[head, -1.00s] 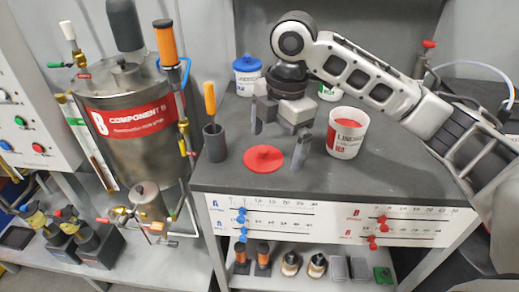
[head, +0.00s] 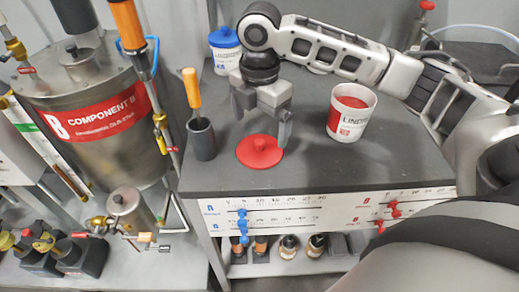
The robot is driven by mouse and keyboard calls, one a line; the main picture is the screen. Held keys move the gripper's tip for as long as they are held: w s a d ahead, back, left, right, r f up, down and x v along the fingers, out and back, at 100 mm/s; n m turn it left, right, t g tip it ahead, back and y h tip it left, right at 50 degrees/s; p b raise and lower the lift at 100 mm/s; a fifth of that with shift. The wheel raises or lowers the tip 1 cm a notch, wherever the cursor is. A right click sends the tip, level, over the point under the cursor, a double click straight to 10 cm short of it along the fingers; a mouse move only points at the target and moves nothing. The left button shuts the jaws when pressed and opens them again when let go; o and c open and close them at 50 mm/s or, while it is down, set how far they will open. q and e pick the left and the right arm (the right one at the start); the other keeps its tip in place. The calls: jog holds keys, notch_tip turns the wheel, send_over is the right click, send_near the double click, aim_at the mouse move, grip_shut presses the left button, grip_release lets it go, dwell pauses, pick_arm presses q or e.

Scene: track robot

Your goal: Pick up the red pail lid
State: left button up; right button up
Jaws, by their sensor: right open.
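The red pail lid (head: 260,151) lies flat on the dark grey bench top, with a small round knob in its middle. My right gripper (head: 261,126) is open and points down just above and behind the lid. One finger is at the lid's right edge and the other is behind it to the left. I cannot tell whether the fingers touch the lid. The open white pail (head: 345,120) with red contents stands to the right of the lid. My left gripper is not in view.
A dark cup (head: 202,141) holding an orange-handled tool (head: 191,90) stands left of the lid. A white pail with a blue lid (head: 224,40) is behind. A steel Component B tank (head: 95,105) is at the left. The bench's front edge (head: 320,192) is near; its right part is clear.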

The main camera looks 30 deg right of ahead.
aim_at(262, 140)
jog(key=shift+d+f, duration=0.15)
jog(key=shift+f, duration=1.25)
jog(key=shift+d+f, duration=0.15)
jog(key=shift+f, duration=1.2)
jog(key=c, duration=0.7)
